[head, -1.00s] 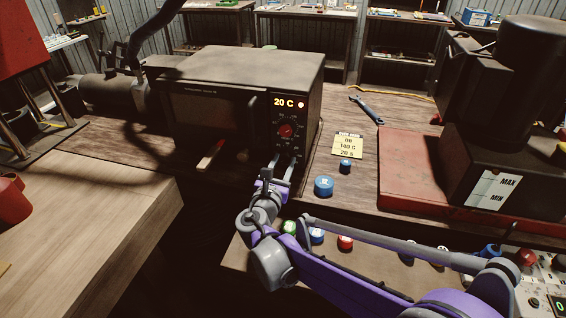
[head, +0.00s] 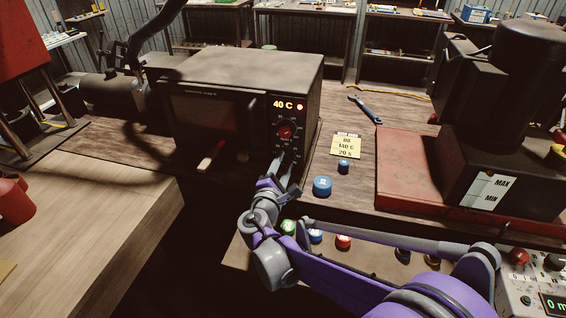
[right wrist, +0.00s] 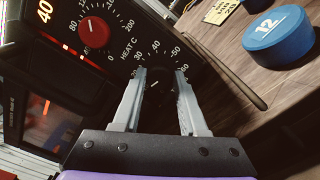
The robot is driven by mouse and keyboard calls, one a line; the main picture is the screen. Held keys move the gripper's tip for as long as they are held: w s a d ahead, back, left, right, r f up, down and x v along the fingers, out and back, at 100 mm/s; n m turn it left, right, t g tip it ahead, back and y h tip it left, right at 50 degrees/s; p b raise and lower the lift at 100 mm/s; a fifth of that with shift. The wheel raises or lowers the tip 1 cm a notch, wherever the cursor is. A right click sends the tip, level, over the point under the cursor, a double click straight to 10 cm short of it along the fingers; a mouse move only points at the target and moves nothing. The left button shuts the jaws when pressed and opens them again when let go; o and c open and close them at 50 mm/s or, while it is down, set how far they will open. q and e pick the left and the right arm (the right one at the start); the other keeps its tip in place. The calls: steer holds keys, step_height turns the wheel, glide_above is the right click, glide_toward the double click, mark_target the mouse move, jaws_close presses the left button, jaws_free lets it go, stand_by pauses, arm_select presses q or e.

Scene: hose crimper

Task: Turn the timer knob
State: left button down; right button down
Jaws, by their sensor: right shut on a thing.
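The dark box oven (head: 240,72) stands on the bench, its display (head: 288,104) reading 40 C. The red heat knob (head: 285,131) is on its panel, and it also shows in the right wrist view (right wrist: 93,33). Below it is the timer dial, with numbers such as 30, 40 and 50. The dark timer knob (right wrist: 154,86) shows between my right fingertips in the right wrist view. My right gripper (head: 284,158) is shut on it, and the fingers cover most of it in the head view. My left gripper is out of view.
A yellow note (head: 346,145), a small blue cap (head: 343,167) and a larger blue cap (head: 322,186) lie right of the oven. A blue wrench (head: 365,109) lies behind them. A red-based machine (head: 405,185) stands farther right.

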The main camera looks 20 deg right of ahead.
steer(key=m+p, duration=0.1)
steer(key=m, duration=0.5)
steer(key=shift+f, duration=0.1)
stand_by(0.5)
steer(key=shift+c, duration=2.4)
jaws_free()
steer(key=shift+s, duration=0.1)
steer(key=v, duration=1)
steer(key=shift+s+a, duration=0.25)
steer(key=shift+s, duration=0.05)
